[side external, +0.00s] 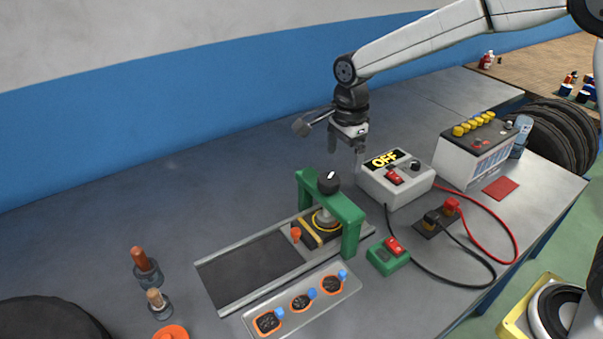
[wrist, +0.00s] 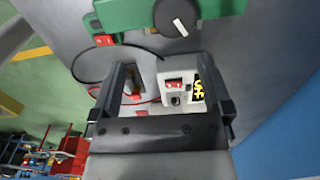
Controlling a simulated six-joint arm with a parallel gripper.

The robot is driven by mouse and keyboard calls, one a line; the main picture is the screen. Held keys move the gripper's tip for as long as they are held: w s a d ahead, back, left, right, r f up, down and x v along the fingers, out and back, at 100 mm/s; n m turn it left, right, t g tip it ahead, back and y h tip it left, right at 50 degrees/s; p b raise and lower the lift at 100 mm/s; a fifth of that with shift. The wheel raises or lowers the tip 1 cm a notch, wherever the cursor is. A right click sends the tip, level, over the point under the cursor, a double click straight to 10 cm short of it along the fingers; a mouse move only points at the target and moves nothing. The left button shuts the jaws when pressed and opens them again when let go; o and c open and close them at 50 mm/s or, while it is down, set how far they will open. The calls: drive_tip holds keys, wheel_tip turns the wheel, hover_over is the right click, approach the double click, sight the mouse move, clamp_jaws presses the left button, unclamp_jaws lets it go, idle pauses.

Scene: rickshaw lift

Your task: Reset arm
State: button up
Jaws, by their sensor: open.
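My gripper (side external: 347,148) hangs above the grey table, behind the green press frame and up and left of the white power box. Its jaws are open and empty, and the fingers point down in the side view. In the wrist view the two fingers of my gripper (wrist: 160,78) stand apart, with the table and the box seen between and beyond them. The white power box (side external: 410,187) has a red switch and a display reading OFF. The box also shows in the wrist view (wrist: 172,77).
A green frame with a black knob (side external: 343,208) stands over a grey rail. A green switch box (side external: 386,262), a battery (side external: 470,155) and red and black cables are at the right. A socket tray (side external: 300,305) and several small posts are at the front. The table's back left is clear.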

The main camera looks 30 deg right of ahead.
drive_tip(key=s+d+f+n+t, duration=0.1)
drive_tip(key=s+d+f+n, duration=0.2)
drive_tip(key=s+n, duration=0.6)
drive_tip(key=s+d+f+n+t, duration=0.1)
drive_tip(key=s+d+f+n, duration=0.2)
drive_tip(key=s+n, duration=0.5)
drive_tip(key=shift+s+d+n, duration=0.35)
drive_tip(key=shift+d+n, duration=0.15)
drive_tip(key=shift+d, duration=0.15)
